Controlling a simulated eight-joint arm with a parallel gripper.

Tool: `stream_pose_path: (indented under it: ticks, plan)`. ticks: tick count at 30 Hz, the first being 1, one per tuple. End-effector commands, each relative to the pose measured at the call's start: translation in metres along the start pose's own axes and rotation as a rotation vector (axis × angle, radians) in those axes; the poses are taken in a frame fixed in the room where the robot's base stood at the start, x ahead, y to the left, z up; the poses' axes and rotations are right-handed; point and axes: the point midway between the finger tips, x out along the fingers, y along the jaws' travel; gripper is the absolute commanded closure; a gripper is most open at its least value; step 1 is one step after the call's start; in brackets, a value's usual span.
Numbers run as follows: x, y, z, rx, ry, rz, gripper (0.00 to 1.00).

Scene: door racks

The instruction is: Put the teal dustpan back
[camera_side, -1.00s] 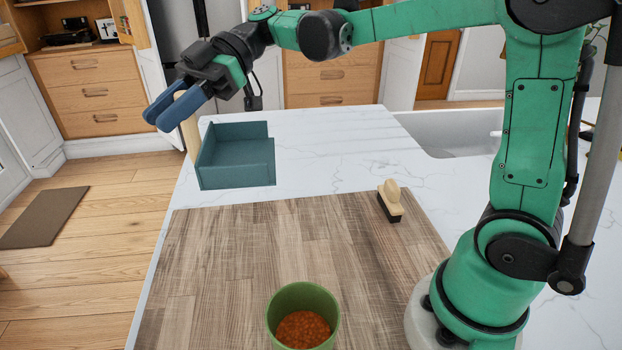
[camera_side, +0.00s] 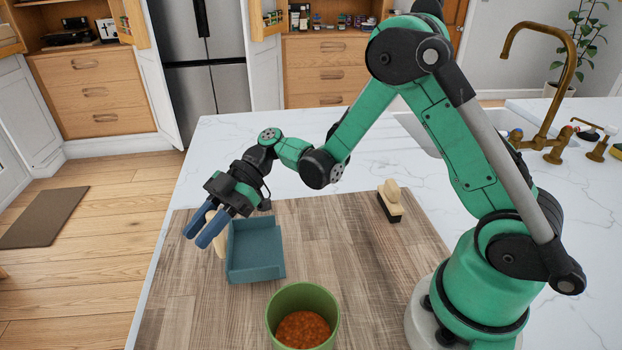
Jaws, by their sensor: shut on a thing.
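The teal dustpan (camera_side: 256,252) is over the left part of the wood-grain mat, its open pan facing up. Its pale handle (camera_side: 220,236) sticks out on the left side. My gripper (camera_side: 196,240), with blue fingers, reaches down at the pan's left and is shut on that handle, which its fingers partly hide. I cannot tell whether the pan touches the mat or hangs a little above it.
A green pot of reddish-brown bits (camera_side: 303,328) stands just in front of the dustpan. A small brush with a pale grip (camera_side: 390,200) lies to the right on the wood-grain mat (camera_side: 335,235). The counter behind (camera_side: 240,150) is clear.

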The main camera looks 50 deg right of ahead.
Motion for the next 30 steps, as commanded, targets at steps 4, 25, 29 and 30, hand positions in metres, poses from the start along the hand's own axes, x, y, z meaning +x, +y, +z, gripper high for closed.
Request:
stream_pose_path:
  ticks: [4, 25, 29, 30]
  plan:
    - [0.007, 0.0, 0.017, 0.0, 0.0, 0.0, 1.0]
    - [0.009, 0.0, 0.022, 0.0, 0.0, 0.0, 0.45]
    - [0.009, 0.0, 0.022, 0.0, 0.0, 0.0, 0.45]
    - [0.009, 0.0, 0.021, 0.0, 0.0, 0.0, 0.45]
